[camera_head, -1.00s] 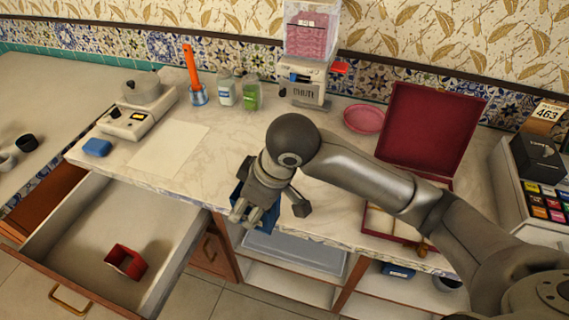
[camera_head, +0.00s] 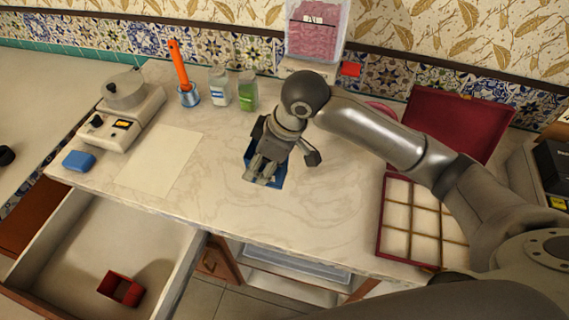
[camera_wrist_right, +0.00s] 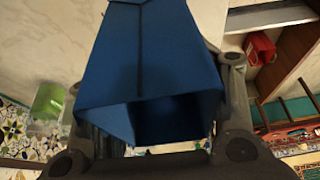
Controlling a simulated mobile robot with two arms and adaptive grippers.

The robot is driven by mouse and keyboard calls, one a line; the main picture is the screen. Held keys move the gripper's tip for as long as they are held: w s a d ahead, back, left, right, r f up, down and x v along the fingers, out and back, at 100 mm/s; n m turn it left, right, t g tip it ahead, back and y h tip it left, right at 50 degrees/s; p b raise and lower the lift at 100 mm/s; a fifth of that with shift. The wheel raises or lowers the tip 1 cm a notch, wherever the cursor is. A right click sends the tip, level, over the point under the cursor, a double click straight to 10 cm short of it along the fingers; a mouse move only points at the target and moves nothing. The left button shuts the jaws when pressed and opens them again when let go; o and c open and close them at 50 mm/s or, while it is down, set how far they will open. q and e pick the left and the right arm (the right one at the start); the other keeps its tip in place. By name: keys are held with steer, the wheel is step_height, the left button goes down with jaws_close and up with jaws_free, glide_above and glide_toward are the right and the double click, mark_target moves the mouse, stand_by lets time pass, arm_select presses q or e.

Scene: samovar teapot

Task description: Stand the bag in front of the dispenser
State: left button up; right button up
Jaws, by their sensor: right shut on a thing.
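The blue bag (camera_head: 276,181) is in my right gripper (camera_head: 284,158), over the middle of the marble counter; I cannot tell whether it touches the top. The gripper hides most of it in the head view. In the right wrist view the bag (camera_wrist_right: 150,55) fills the middle, with its open mouth towards the camera and a finger on each side. The dispenser (camera_head: 316,32), a clear bin of pink contents on a pale base, stands at the back wall beyond the gripper. My arm hides its lower front. My left gripper is not in view.
A scale (camera_head: 122,112), a blue block (camera_head: 79,160), an orange-handled tool in a cup (camera_head: 189,95) and two jars (camera_head: 220,86) stand left. A paper sheet (camera_head: 160,160) lies flat. An open red compartment box (camera_head: 379,225) is right. An open drawer (camera_head: 60,245) holds a red holder (camera_head: 120,289).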

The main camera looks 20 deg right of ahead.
steer(key=w+d+f, duration=0.1)
steer(key=d+f, duration=0.1)
steer(key=w+d+f, duration=0.2)
steer(key=w+d+f+p, duration=0.1)
steer(key=d+f, duration=0.1)
steer(key=f, duration=0.1)
steer(key=shift+w+d, duration=0.2)
step_height(320, 180, down, 2)
steer(key=shift+f+p, duration=0.25)
steer(key=shift+p, duration=0.3)
steer(key=shift+w+f, duration=0.1)
steer(key=shift+f, duration=0.35)
steer(key=o, duration=1)
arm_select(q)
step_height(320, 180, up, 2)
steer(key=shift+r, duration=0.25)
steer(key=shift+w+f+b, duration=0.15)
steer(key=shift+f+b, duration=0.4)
arm_select(e)
steer(key=v, duration=1.2)
